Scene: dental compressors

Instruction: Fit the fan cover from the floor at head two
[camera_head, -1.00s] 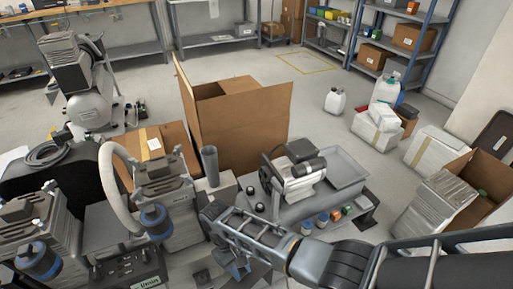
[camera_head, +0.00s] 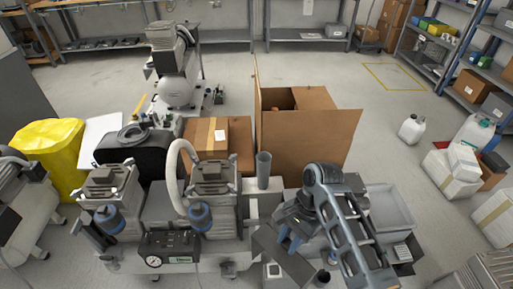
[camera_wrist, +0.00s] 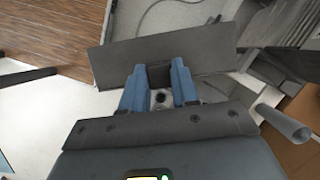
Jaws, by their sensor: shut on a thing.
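My gripper (camera_head: 288,238) has blue fingers shut on a flat dark grey plate, which looks like the fan cover (camera_head: 270,243). The plate is held in the air and tilted, right of the compressor. In the wrist view the fan cover (camera_wrist: 200,50) spans beyond both fingers, gripped at a dark block in its middle. The twin compressor has two finned heads, a left one (camera_head: 107,183) and a right one (camera_head: 213,178), each with a blue filter in front. Which is head two, I cannot tell. The cover is apart from both heads.
A grey upright tube (camera_head: 263,168) stands between the right head and my arm. A large open cardboard box (camera_head: 310,140) and a smaller carton (camera_head: 207,140) are behind. A grey tray (camera_head: 392,207) lies right of my arm. A pale hose (camera_head: 172,165) arches beside the right head.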

